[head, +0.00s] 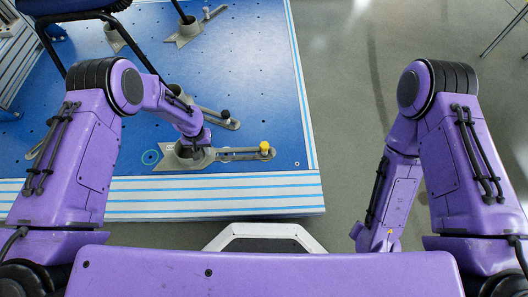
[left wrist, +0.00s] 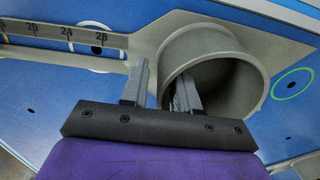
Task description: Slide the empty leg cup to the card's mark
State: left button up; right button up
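The empty leg cup (head: 172,162) is a grey open ring on a flat grey base on the blue platform, near its front edge. It also shows in the left wrist view (left wrist: 245,75), with nothing inside but a finger. My left gripper (head: 194,150) reaches down over it. In the left wrist view my left gripper (left wrist: 163,85) straddles the cup wall, one finger inside and one outside, with gaps visible. A green ring (head: 150,157) marks the platform just left of the cup; it shows right of the cup in the wrist view (left wrist: 292,84). I cannot make out a card.
A slotted arm (head: 235,154) runs from the cup to a yellow knob (head: 265,147); its scale (left wrist: 70,35) reads 20, 24, 28. Another clamp's black knob (head: 226,114) is behind it. A dark chair (head: 62,6) stands at the back left. The platform's right side is clear.

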pick_arm(q)
notch_tip(320, 180, up, 6)
jog(key=p, duration=0.5)
jog(key=shift+r, duration=0.1)
dwell(0.4)
